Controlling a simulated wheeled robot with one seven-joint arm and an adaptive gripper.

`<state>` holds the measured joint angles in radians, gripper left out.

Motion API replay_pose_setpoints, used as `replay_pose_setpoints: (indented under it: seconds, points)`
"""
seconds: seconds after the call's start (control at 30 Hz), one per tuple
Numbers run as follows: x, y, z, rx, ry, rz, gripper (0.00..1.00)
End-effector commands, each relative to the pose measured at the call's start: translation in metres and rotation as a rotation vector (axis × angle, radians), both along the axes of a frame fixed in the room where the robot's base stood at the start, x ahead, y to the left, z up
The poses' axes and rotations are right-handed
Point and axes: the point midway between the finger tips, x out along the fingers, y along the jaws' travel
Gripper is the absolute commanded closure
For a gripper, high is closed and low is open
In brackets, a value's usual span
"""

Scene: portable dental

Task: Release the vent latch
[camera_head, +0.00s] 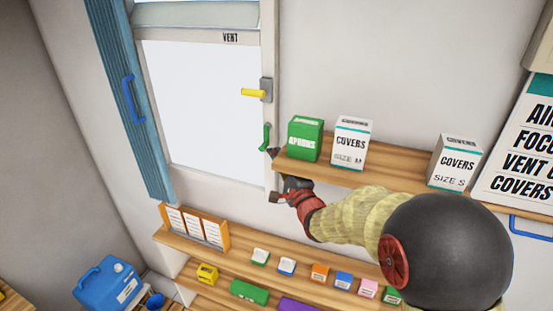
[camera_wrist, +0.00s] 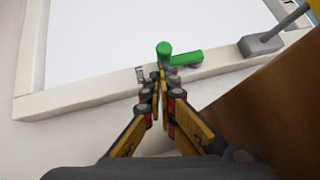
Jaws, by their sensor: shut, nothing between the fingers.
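The window frame carries a "VENT" label (camera_head: 230,37) below its upper pane. A yellow lever (camera_head: 253,93) on a grey mount sits on the right stile. A green handle (camera_head: 265,137) is lower on the same stile; it also shows in the wrist view (camera_wrist: 183,58). Which one is the vent latch I cannot tell for sure. My gripper (camera_wrist: 160,74) is shut and empty, its fingertips close to the green handle's near end. Whether they touch it is unclear. In the head view my gripper is partly hidden by the upper shelf's left end.
The upper wooden shelf (camera_head: 375,178) is close beside my gripper and holds a green box (camera_head: 305,138) and white covers boxes (camera_head: 351,142). A blue jug (camera_head: 107,284) stands lower left.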

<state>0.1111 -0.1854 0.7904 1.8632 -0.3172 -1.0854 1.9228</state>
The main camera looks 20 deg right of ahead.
Motion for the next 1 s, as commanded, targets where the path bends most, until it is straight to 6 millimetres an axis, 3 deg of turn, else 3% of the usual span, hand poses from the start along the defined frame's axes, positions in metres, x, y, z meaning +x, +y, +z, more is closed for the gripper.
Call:
replay_pose_setpoints:
  seconds: [1.0]
  points:
    - [0.009,0.014,-0.015,0.173,-0.129,0.002,1.0]
